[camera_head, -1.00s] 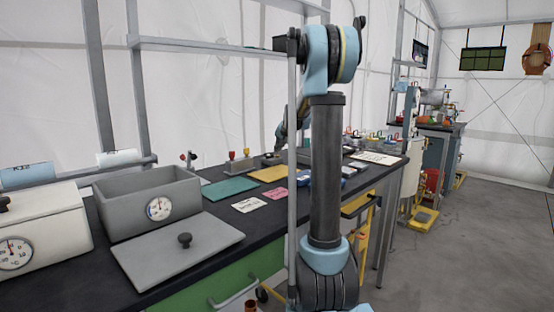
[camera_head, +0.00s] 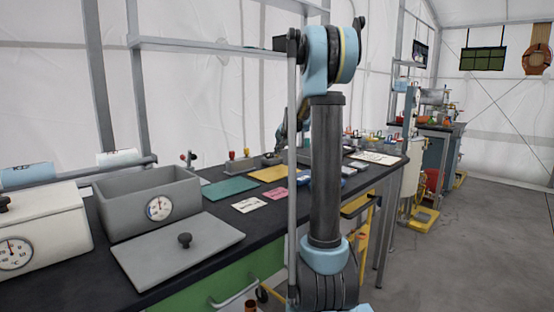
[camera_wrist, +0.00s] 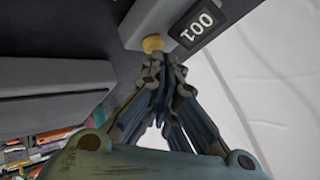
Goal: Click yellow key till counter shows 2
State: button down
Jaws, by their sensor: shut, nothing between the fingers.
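The yellow key (camera_wrist: 152,43) is a small round button on a grey housing (camera_wrist: 165,18) at the top of the wrist view. Beside it, a black counter (camera_wrist: 197,25) shows 001, upside down in this view. My gripper (camera_wrist: 156,60) is shut and empty, with its fingertips right at the key. I cannot tell whether they touch or press it. In the head view, the key and counter cannot be made out behind my arm.
The black bench (camera_head: 215,220) holds a grey box with a gauge (camera_head: 150,205), a loose grey lid (camera_head: 178,248) and a white box (camera_head: 45,232). Green (camera_head: 229,188) and yellow (camera_head: 272,174) mats lie nearer the key's area. A shelf runs above the bench.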

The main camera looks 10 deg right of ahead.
jog(key=shift+f, duration=0.4)
dwell(0.4)
jog(key=shift+r, duration=0.9)
jog(key=shift+r, duration=2.5)
